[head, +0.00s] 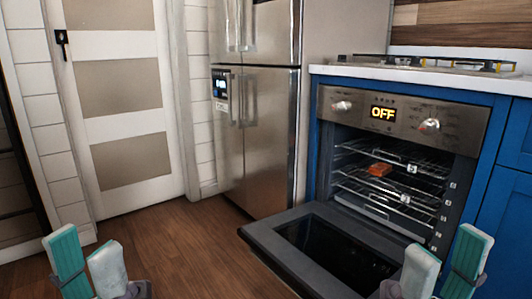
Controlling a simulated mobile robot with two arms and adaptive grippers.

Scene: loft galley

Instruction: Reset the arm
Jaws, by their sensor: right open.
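My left gripper (84,246) is at the bottom left corner of the head view, above the wood floor. Its teal-padded finger and pale grey finger stand apart with nothing between them. My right gripper (446,246) is at the bottom right, in front of the oven's lower right side. Its fingers are also apart and empty. Most of both arms is outside the picture.
The oven (400,118) reads OFF; its door (262,240) hangs open, jutting into the floor space. A small orange-brown item (380,169) lies on a rack inside. The fridge (270,130) stands left of it.

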